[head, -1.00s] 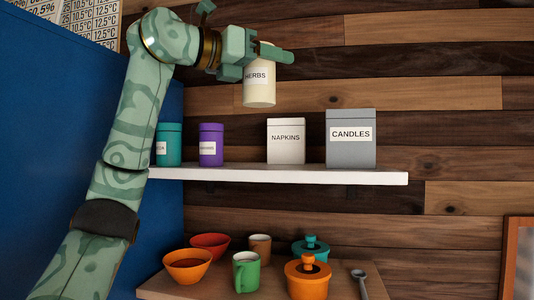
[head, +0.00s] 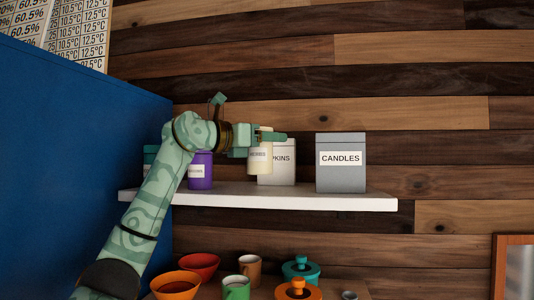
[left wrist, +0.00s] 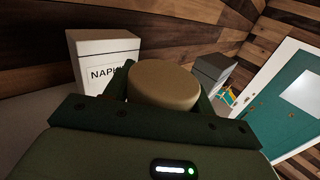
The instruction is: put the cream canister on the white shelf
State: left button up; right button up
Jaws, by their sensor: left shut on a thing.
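The cream canister (head: 260,161), with a dark-lettered label, is upright in my left gripper (head: 266,139). The gripper is shut around its upper part. In the left wrist view its round tan lid (left wrist: 165,84) sits between the two fingers. The white shelf (head: 300,198) runs along the plank wall. The canister is just above shelf height, in front of the white NAPKINS box, covering part of its label. Its base appears slightly above the shelf top. My right gripper is not in view.
On the shelf stand a teal canister (head: 150,160), a purple canister (head: 200,172), the white NAPKINS box (head: 284,168) and the grey CANDLES box (head: 341,175). Below are bowls, mugs and lidded pots, including an orange bowl (head: 176,286). A blue panel (head: 70,150) is at left.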

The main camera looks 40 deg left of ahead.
aim_at(267, 155)
pick_arm(q)
jog(key=f, duration=0.3)
jog(key=shift+w+a+f, duration=0.1)
jog(key=shift+w+f, duration=0.05)
jog(key=shift+w, duration=0.15)
jog(key=shift+a+f, duration=0.15)
jog(key=shift+f, duration=0.1)
jog(key=shift+s, duration=0.1)
jog(key=o, duration=0.9)
jog(key=shift+d+f, duration=0.1)
jog(key=shift+d, duration=0.1)
jog(key=shift+o, duration=1)
jog(key=shift+a, duration=0.15)
jog(key=b+v, duration=0.3)
jog(key=v, duration=0.4)
jog(key=shift+s+a, duration=0.1)
jog(key=shift+s, duration=0.25)
jog(key=shift+w, duration=0.15)
